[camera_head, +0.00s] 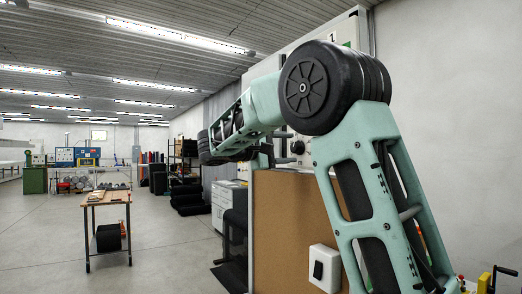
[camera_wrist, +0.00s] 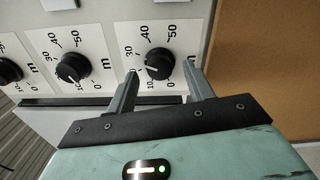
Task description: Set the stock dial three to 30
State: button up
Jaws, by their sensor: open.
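In the wrist view a pale panel (camera_wrist: 120,20) carries a row of black round dials on white scales. The right dial (camera_wrist: 160,65) lies between the two fingers of my gripper (camera_wrist: 160,68), which is open; I cannot tell whether either finger touches it. A pale mark on this dial seems to point to the lower left, but its exact reading is unclear. Another dial (camera_wrist: 72,68) is left of it, and a third (camera_wrist: 9,71) is cut by the left edge. No dial number is legible. In the head view my arm hides most of the panel and gripper.
A brown board (camera_wrist: 255,45) adjoins the panel on the right; its face also shows in the head view (camera_head: 283,225). A white box with a black switch (camera_head: 324,268) is low on it. A wooden table (camera_head: 107,198) stands left, with open floor around it.

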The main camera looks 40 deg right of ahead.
jog(key=b+v, duration=0.4)
jog(key=v, duration=1.2)
jog(key=shift+w+a, duration=0.2)
jog(key=shift+a, duration=0.05)
jog(key=s+a+f+n+t+y+b, duration=0.1)
jog(key=s+a+f+n+t+y, duration=0.25)
jog(key=f, duration=0.85)
jog(key=a+f+n+t+y, duration=0.2)
jog(key=a+f+n+y, duration=0.4)
jog(key=f, duration=0.5)
jog(key=s+a+f+y, duration=0.4)
jog(key=s+a+f, duration=0.4)
jog(key=s, duration=0.4)
jog(key=s+a+f+m+g+y, duration=0.1)
jog(key=s+a+f+y, duration=0.3)
jog(key=s+a+f, duration=0.5)
jog(key=s+f, duration=0.1)
jog(key=s, duration=0.1)
jog(key=shift+s+f+y+b, duration=0.3)
jog(key=shift+s+f+y, duration=0.05)
jog(key=shift+s+f, duration=0.05)
jog(key=shift+a+g, duration=0.15)
jog(key=shift+g, duration=0.1)
